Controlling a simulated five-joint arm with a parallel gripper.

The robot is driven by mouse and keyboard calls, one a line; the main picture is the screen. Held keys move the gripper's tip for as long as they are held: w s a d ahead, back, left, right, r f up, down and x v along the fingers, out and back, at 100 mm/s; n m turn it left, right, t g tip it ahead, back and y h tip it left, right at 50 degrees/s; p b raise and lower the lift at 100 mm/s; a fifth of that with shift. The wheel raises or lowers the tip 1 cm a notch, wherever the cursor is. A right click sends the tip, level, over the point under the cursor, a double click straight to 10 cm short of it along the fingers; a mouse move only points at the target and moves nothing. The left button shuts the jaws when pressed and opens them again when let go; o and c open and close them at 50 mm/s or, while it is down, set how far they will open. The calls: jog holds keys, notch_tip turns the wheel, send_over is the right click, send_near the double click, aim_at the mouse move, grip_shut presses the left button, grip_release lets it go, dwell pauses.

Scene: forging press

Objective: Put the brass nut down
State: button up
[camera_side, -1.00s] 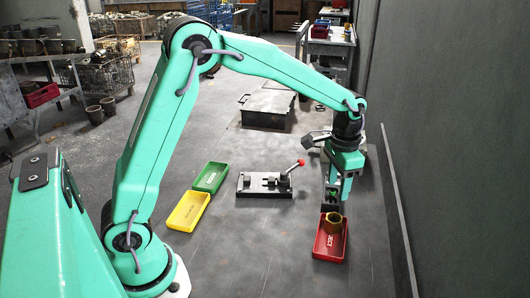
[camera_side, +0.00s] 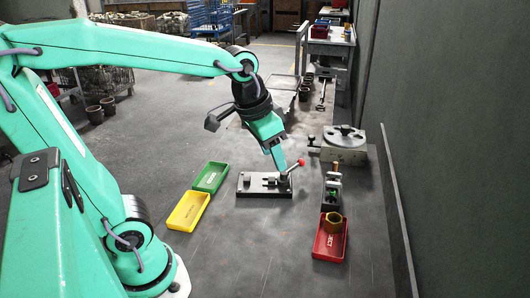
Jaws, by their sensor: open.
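The brass nut (camera_side: 334,222) sits in the red tray (camera_side: 322,247) at the right, toward the tray's far end. My gripper (camera_side: 281,168) is open and holds nothing that I can see. It points down over the right end of the dark fixture (camera_side: 258,189), close to the fixture's red-knobbed lever (camera_side: 298,164). I cannot tell whether it touches the fixture. It is well apart from the nut, to its upper left. Only one finger shows clearly.
A small device with a green light (camera_side: 332,190) stands just behind the red tray. A round-topped grey unit (camera_side: 345,145) stands farther back. Green (camera_side: 211,177) and yellow (camera_side: 188,211) trays lie left of the fixture. The floor between fixture and red tray is clear.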

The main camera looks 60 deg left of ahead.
jog(key=s+a+n+t, duration=0.1)
jog(key=s, duration=0.7)
jog(key=shift+a+f+t, duration=0.2)
jog(key=shift+f+t, duration=0.2)
jog(key=shift+s, duration=0.1)
dwell(0.7)
